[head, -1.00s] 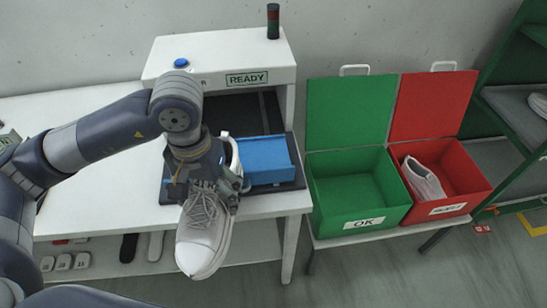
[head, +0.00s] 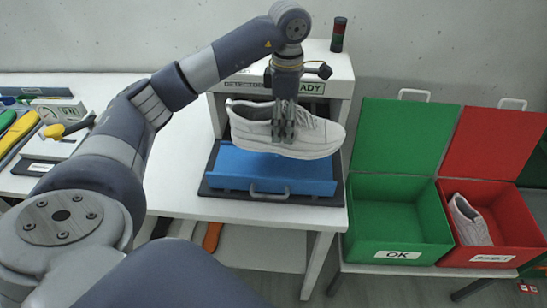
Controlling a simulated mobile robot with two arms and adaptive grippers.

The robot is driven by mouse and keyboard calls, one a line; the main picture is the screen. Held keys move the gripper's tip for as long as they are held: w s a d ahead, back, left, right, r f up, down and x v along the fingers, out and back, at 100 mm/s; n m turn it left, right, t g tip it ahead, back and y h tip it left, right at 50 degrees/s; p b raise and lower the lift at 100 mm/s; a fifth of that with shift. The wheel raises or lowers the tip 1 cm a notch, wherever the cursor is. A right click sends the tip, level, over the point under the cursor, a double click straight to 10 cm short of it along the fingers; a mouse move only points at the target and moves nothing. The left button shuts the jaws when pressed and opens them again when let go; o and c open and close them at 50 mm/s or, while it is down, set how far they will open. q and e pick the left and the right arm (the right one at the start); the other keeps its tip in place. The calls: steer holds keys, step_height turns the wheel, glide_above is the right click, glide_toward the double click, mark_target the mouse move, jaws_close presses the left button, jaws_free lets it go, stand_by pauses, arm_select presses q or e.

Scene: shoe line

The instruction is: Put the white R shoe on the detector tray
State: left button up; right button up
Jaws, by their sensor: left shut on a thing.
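The white shoe (head: 315,139) hangs in my left gripper (head: 282,133), toe to the right and sole down. The gripper is shut on its side or upper edge. The shoe appears a little above the blue detector tray (head: 240,178), which sits on a dark base with a grey handle at the front. No R mark can be read on the shoe. The detector (head: 345,80) stands behind with a READY sign partly hidden by my arm. My right gripper is not in view.
A green OK box (head: 395,222) and a red reject box (head: 502,222) stand open on the right. Another white shoe (head: 468,222) lies in the red box. Coloured tools and a small grey device (head: 58,108) are on the table's left. A dark signal lamp (head: 338,35) tops the detector.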

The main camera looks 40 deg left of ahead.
arm_select(q)
steer(key=shift+w+a+f, duration=0.1)
steer(key=shift+a+f, duration=0.05)
steer(key=shift+n, duration=0.3)
step_height(320, 180, down, 5)
steer(key=shift+f+p, duration=0.1)
steer(key=shift+p, duration=0.8)
step_height(320, 180, down, 4)
steer(key=shift+f+p, duration=0.15)
steer(key=shift+p, duration=0.45)
steer(key=shift+f+b, duration=0.25)
steer(key=shift+b, duration=0.05)
steer(key=o, duration=1.3)
steer(key=shift+r, duration=0.1)
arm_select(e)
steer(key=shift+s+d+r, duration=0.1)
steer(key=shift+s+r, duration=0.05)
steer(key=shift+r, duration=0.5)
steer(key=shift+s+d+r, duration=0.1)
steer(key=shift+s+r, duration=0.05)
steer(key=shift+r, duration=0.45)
